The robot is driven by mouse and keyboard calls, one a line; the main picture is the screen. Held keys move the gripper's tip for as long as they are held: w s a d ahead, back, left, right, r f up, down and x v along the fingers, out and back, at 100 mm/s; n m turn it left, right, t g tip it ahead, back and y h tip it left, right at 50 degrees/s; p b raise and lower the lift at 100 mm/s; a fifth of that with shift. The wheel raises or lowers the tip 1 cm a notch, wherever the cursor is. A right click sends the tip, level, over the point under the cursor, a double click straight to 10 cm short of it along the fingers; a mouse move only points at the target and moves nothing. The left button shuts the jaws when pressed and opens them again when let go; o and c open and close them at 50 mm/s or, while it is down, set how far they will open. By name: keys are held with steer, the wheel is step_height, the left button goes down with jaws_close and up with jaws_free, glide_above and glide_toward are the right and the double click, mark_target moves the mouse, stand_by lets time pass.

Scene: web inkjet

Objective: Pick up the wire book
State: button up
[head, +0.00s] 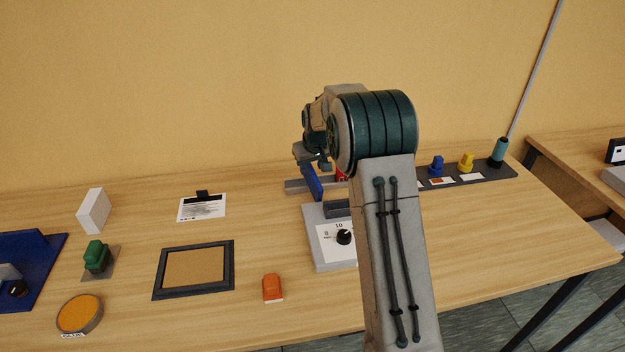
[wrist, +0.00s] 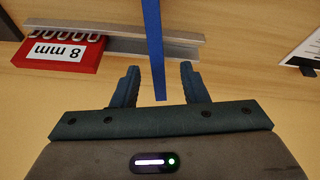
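A thin blue slab, apparently the wire book (head: 313,184), stands at the grey rail beside the grey machine. In the wrist view the blue slab (wrist: 153,45) is seen edge-on and reaches down between my fingers; no wire binding shows on it. My gripper (wrist: 160,75) is open around it, with a gap on each side. In the head view my gripper (head: 316,160) is over the slab's upper end and partly hidden by my arm.
The grey machine with a dial (head: 322,245) stands in front. A framed pad (head: 160,282), orange block (head: 272,288) and clipped card (head: 202,208) lie left.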

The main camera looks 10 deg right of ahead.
mark_target(311, 170)
steer(key=shift+p+x, duration=0.85)
steer(key=shift+x, duration=1.7)
steer(key=shift+w+d, duration=0.1)
jaws_close()
